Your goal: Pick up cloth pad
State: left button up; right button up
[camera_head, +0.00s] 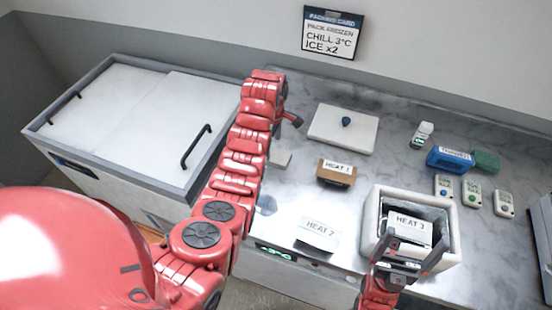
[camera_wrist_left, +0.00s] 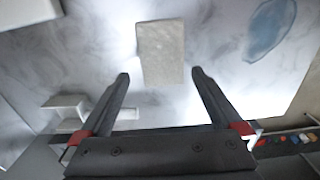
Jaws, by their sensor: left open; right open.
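The cloth pad appears to be a flat, pale grey-beige rectangle (camera_wrist_left: 161,54) in the left wrist view, lying just beyond the fingertips. In the head view a similar pale pad (camera_head: 280,158) shows on the counter, partly hidden by my left arm. My left gripper (camera_wrist_left: 160,74) is open and empty, with its fingers spread to either side of the pad's near end; contact cannot be told. My right gripper (camera_head: 411,255) is open at the front of the white box.
The white box (camera_head: 374,215) holds a pack labelled HEAT 3 (camera_head: 409,226). HEAT 1 (camera_head: 336,172) and HEAT 2 (camera_head: 318,233) packs, a white board (camera_head: 343,128) and a blue pack (camera_head: 449,157) are on the marble counter. A lidded chest (camera_head: 130,110) stands at left.

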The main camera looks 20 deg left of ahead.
aim_at(272, 154)
pick_arm(q)
jog(key=f, duration=0.1)
jog(key=f+p, duration=0.2)
jog(key=shift+s, duration=0.25)
jog(key=shift+f+p, duration=0.3)
jog(key=shift+p, duration=0.1)
jog(key=shift+w+f, duration=0.1)
jog(key=shift+f, duration=0.4)
jog(key=c, duration=1.2)
jog(key=shift+o, duration=0.2)
jog(key=shift+r, duration=0.1)
